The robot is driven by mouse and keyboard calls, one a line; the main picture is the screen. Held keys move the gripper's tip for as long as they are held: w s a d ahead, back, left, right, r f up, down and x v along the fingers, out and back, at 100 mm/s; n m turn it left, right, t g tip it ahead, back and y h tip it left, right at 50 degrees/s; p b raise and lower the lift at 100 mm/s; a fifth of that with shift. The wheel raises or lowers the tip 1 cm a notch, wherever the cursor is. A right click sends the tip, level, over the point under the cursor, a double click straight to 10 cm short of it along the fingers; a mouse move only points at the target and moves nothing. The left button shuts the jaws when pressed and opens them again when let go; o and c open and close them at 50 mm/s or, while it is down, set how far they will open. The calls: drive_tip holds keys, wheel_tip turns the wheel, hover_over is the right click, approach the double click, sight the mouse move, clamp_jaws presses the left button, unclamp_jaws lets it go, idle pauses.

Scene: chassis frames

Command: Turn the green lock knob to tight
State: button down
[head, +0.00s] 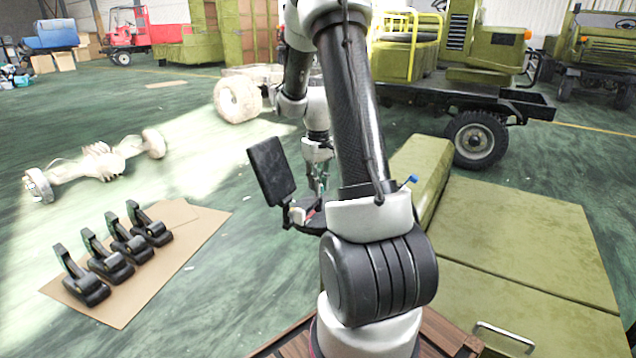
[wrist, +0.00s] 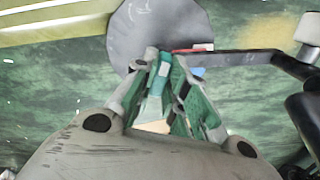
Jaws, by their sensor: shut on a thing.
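My gripper (head: 319,188) points down over a black round base beside an upright black panel (head: 268,170) in the head view. In the wrist view its fingertips (wrist: 158,62) come together at the edge of a grey disc (wrist: 165,25). My gripper is shut on the green lock knob, which the fingers mostly hide. I cannot make out the knob's outline or its angle. A dark arm with a red strip (wrist: 190,50) runs right from the disc, with a small blue patch (wrist: 198,71) below it.
Several black clamp-like parts (head: 110,262) stand on cardboard (head: 150,280) at left. A pale axle (head: 95,165) lies behind them. Olive panels (head: 530,250) fill the right side. A truck wheel (head: 477,138) and vehicles stand behind. Green floor is open at left.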

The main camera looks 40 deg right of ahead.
drive_tip(key=m, duration=1.3)
drive_tip(key=shift+m, duration=0.4)
idle(0.3)
drive_tip(key=c, duration=1.4)
unclamp_jaws()
drive_tip(key=shift+c, duration=0.2)
wheel_tip(320, 180, up, 12)
